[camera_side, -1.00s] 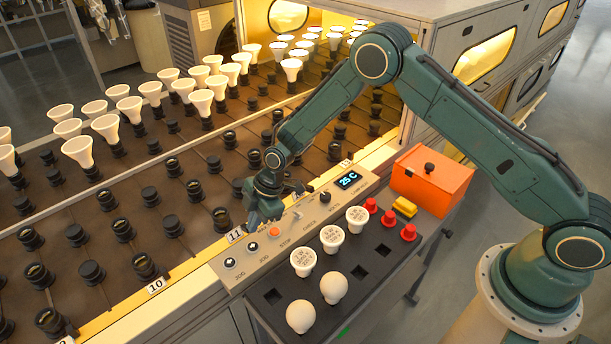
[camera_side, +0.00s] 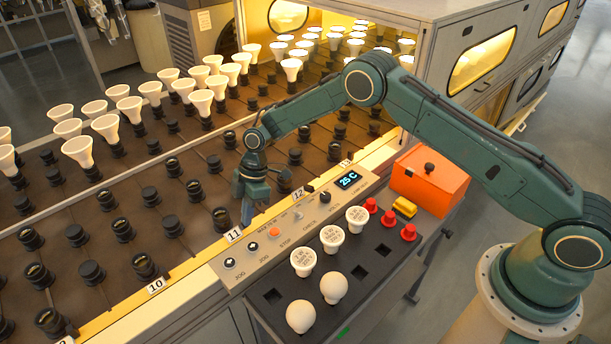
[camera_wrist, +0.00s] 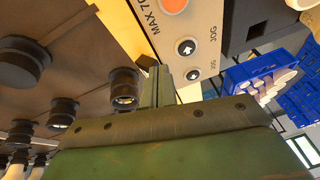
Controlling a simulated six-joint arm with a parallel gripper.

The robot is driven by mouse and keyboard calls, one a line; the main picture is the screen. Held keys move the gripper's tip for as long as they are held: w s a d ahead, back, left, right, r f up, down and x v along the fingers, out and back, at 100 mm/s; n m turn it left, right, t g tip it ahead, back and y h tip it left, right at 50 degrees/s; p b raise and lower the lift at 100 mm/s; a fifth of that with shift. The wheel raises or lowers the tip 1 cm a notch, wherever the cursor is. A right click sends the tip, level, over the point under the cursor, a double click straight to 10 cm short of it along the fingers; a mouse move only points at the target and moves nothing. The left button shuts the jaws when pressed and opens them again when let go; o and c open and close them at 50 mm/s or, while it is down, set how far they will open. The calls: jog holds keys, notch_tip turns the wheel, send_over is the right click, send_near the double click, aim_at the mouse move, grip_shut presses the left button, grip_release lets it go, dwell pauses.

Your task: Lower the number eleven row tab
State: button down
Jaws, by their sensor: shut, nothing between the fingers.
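The number eleven row tab (camera_side: 234,235) is a small white plate with black figures on the conveyor's near rail, in the side view. My gripper (camera_side: 246,222) points down just behind and to the right of it, its tips close to the tab. I cannot tell whether they touch it. In the wrist view my shut, empty fingers (camera_wrist: 156,82) reach towards the yellow rail edge. A small dark piece (camera_wrist: 147,61) lies at their tips; I cannot tell whether it is the tab.
The number ten tab (camera_side: 156,286) and number twelve tab (camera_side: 298,193) stand along the same rail. The control panel (camera_side: 255,262) lies just in front of it. Black sockets (camera_side: 221,219) stand close behind. A bulb tray (camera_side: 377,288) is nearer the camera.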

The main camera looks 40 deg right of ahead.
jog(key=shift+w+f, duration=0.1)
jog(key=shift+w, duration=0.75)
jog(key=shift+r, duration=0.85)
jog(key=s+v, duration=0.1)
jog(key=v, duration=1.2)
jog(key=shift+w+r, duration=0.4)
jog(key=shift+w, duration=0.1)
jog(key=shift+d, duration=0.1)
